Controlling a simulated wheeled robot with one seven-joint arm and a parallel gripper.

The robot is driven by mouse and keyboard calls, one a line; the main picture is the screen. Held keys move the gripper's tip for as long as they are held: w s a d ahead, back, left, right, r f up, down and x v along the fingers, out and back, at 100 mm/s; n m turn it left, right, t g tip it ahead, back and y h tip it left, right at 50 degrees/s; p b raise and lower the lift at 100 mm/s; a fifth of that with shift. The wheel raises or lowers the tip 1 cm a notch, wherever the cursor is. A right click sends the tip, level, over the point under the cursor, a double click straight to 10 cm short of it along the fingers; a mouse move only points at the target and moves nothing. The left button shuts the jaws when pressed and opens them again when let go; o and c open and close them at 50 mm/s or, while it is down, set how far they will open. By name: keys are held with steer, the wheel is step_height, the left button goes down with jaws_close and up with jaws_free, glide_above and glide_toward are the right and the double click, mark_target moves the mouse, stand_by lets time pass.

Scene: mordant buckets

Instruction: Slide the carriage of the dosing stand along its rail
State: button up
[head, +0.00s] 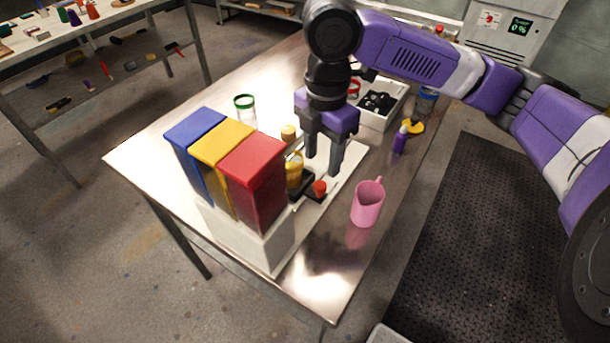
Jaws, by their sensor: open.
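The dosing stand (243,243) is a white block near the table's front, with a blue, a yellow and a red hopper in a row on top. A white plate (348,163) extends behind it. A small black carriage (302,187) with a red knob (320,188) sits beside the red hopper. A yellow cup-like container (294,170) stands at the carriage; its base is partly hidden. My gripper (323,168) is open, pointing down above and just behind the knob. I see nothing between its fingers. I cannot tell whether a fingertip touches the knob. The rail is mostly hidden.
A pink mug (366,205) stands right of the carriage. A purple bottle (399,142), a yellow item (414,127) and a white tray (383,110) with black contents lie farther back. A green-rimmed glass (246,112) stands behind the hoppers. The table's front right corner is clear.

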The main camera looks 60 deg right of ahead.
mark_target(321, 184)
step_height(321, 184, down, 7)
steer(key=shift+f, duration=0.2)
stand_by(0.3)
jaws_close()
stand_by(1.3)
